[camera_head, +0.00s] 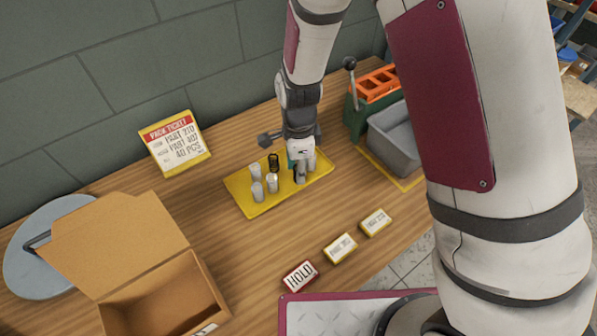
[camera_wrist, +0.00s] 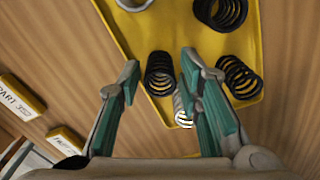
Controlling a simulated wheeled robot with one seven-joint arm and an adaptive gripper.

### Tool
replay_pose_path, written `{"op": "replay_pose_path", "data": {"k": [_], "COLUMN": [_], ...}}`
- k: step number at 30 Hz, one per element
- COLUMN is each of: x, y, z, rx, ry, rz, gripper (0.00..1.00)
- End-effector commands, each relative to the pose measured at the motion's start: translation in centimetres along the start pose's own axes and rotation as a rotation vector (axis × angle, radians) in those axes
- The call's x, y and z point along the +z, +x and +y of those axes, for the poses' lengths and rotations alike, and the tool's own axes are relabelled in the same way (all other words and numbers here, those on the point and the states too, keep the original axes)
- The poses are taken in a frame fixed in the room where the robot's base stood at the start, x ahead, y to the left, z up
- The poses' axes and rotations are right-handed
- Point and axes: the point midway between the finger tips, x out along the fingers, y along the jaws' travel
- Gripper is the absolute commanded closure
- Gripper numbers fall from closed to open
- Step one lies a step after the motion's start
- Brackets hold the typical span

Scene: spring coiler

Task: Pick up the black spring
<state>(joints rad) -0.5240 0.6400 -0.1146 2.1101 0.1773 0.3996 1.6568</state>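My gripper (camera_wrist: 160,65) is open, its two teal-padded fingers apart. It points down over the right part of a yellow tray (camera_head: 245,203) in the head view (camera_head: 300,176). In the wrist view a dark coiled spring (camera_wrist: 160,72) stands between the fingertips, with a gap on each side. A thicker dark spring (camera_wrist: 222,12) is farther up the tray, and another dark-looking one (camera_wrist: 240,78) is right of the fingers. In the head view one clearly black spring (camera_head: 274,162) stands left of my gripper. Shading leaves some springs' true colour uncertain.
Several silver springs (camera_head: 257,191) stand on the tray's left part. A pale spring (camera_wrist: 183,106) is close to the right finger. A grey bin (camera_head: 392,140) and a green-orange lever device (camera_head: 372,92) stand right. An open cardboard box (camera_head: 125,240) is front left.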

Motion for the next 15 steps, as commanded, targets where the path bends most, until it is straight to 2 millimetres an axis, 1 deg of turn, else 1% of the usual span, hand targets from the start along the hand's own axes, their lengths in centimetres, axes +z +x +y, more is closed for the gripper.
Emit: {"op": "replay_pose_path", "data": {"k": [1,3,15], "x": [0.00,0.00,0.00], "y": [0.00,0.00,-0.27], "z": [0.00,-0.01,-0.04], "rx": [0.000,0.000,-0.001], "ry": [0.000,0.000,0.000], "rz": [0.000,0.000,0.000], "gripper": [0.86,1.00,1.00]}}
